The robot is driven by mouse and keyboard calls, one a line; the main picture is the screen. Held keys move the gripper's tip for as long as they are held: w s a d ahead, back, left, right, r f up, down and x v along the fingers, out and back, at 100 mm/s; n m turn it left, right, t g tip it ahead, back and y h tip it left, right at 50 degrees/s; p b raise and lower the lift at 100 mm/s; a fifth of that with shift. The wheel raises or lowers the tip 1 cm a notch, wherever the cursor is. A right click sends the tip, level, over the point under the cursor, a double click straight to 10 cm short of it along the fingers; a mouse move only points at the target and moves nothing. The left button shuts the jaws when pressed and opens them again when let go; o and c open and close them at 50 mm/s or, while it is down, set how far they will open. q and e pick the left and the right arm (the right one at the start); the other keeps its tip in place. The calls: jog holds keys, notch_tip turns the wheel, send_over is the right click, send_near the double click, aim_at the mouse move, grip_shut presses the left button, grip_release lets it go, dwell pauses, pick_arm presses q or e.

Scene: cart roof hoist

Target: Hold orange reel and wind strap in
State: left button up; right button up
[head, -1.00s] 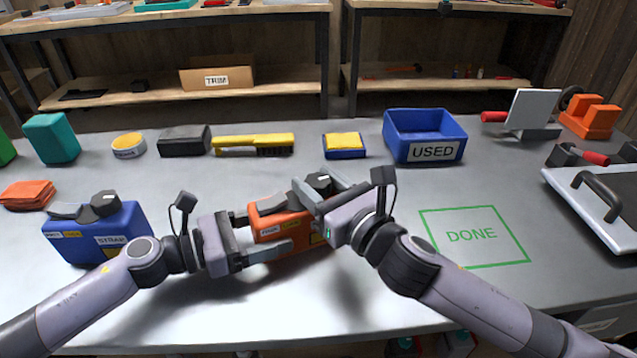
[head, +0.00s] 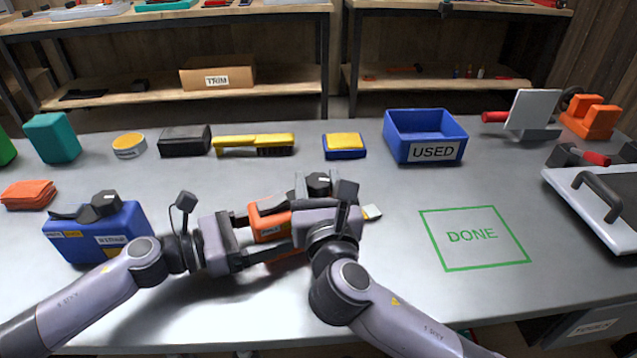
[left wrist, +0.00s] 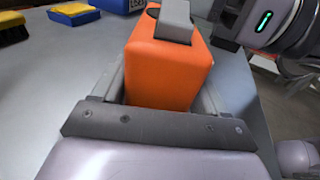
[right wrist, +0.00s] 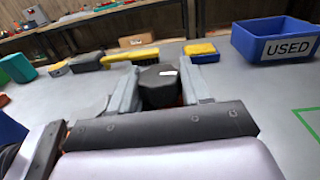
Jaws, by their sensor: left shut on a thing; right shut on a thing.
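The orange reel (head: 268,222) stands upright on the table, front centre, with a black knob (head: 318,183) on top; the right gripper hides its right part. My left gripper (head: 278,236) is shut on the reel's body from the left; the orange body also fills the left wrist view (left wrist: 165,75). My right gripper (head: 320,190) is shut on the black knob, seen between its fingers in the right wrist view (right wrist: 158,85). A small pale piece (head: 372,212) shows right of the right gripper; I cannot tell if it is the strap's end.
A blue reel (head: 98,235) stands left of my left gripper. Behind are a yellow brush (head: 253,144), a yellow-and-blue sponge (head: 345,145) and the blue USED bin (head: 426,138). The green DONE square (head: 472,237) to the right is empty.

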jog(key=shift+m+h, duration=0.4)
jog(key=shift+h, duration=0.3)
jog(key=o, duration=1)
jog(key=shift+n+y, duration=0.3)
jog(key=shift+y, duration=0.2)
